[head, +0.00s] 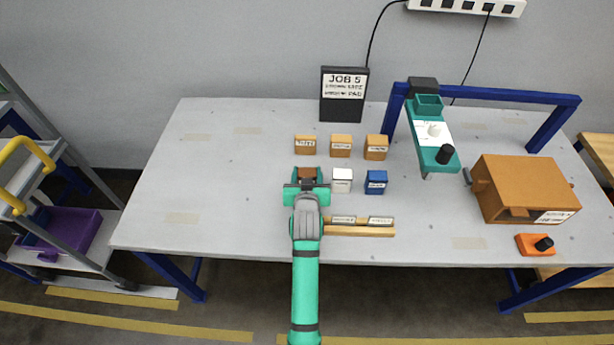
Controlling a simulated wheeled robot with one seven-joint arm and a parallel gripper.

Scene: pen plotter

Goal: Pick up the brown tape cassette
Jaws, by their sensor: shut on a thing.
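The brown tape cassette (308,173) is between the fingers of my gripper (307,178), left of the white cassette on the table. My teal arm reaches up from the bottom edge, and the gripper body hides the cassette's lower part. The gripper is shut on the brown cassette. I cannot tell whether the cassette touches the table or is slightly above it.
A white cassette (342,180) and a blue cassette (376,182) stand close to the right. Several tan boxes (340,146) stand behind. A wooden rack (360,230) lies in front. The plotter (432,135) and an orange-brown case (522,188) are at the right. The table's left side is clear.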

